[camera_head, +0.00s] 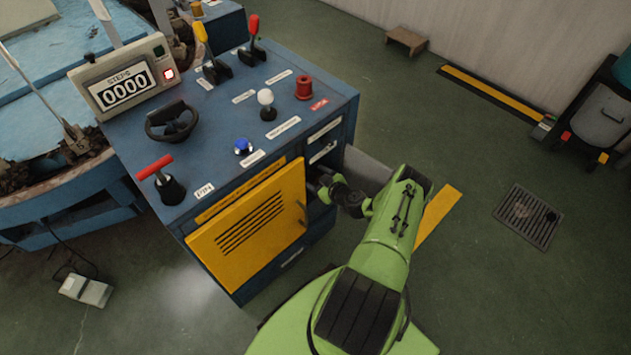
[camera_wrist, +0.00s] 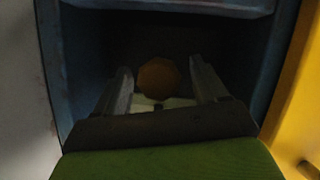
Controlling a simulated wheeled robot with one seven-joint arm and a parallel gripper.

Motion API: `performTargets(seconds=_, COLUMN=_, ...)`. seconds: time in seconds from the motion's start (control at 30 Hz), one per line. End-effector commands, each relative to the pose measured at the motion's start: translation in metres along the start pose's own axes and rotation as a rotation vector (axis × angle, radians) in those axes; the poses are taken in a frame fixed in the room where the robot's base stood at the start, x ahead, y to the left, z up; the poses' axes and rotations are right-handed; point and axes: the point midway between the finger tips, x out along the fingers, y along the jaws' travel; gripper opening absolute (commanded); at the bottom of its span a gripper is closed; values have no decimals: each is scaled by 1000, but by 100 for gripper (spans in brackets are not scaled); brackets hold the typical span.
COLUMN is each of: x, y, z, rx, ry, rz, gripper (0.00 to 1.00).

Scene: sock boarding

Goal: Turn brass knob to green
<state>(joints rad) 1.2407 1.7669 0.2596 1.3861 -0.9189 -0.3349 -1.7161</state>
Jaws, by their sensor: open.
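In the wrist view a round, dull brass-coloured knob (camera_wrist: 159,78) sits inside a dark recess of the blue cabinet. My gripper (camera_wrist: 160,85) is open, with one finger on each side of the knob; I cannot tell whether they touch it. A pale patch shows just below the knob, but no green mark can be made out. In the head view my gripper (camera_head: 322,188) reaches into the cabinet beside the open yellow door, and the knob is hidden there.
The yellow door (camera_head: 250,232) stands open on the left of my arm. The blue console (camera_head: 215,130) carries levers, a wheel, buttons and a counter (camera_head: 126,87) reading 0000.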

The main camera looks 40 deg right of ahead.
Motion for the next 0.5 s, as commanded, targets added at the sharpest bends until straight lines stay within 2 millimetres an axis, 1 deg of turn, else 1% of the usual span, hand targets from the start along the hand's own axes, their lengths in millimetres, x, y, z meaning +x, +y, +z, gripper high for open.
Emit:
performTargets(seconds=0.03, x=4, y=0, z=1, rx=-1, ry=1, rz=1, gripper=72)
performTargets(seconds=0.1, x=6, y=0, z=0, rx=0, ry=0, rz=1, gripper=72)
performTargets(seconds=0.3, x=6, y=0, z=-1, rx=1, ry=0, rz=1, gripper=72)
performTargets(seconds=0.47, x=6, y=0, z=-1, rx=1, ry=0, rz=1, gripper=47)
performTargets(seconds=0.5, x=6, y=0, z=-1, rx=1, ry=0, rz=1, gripper=41)
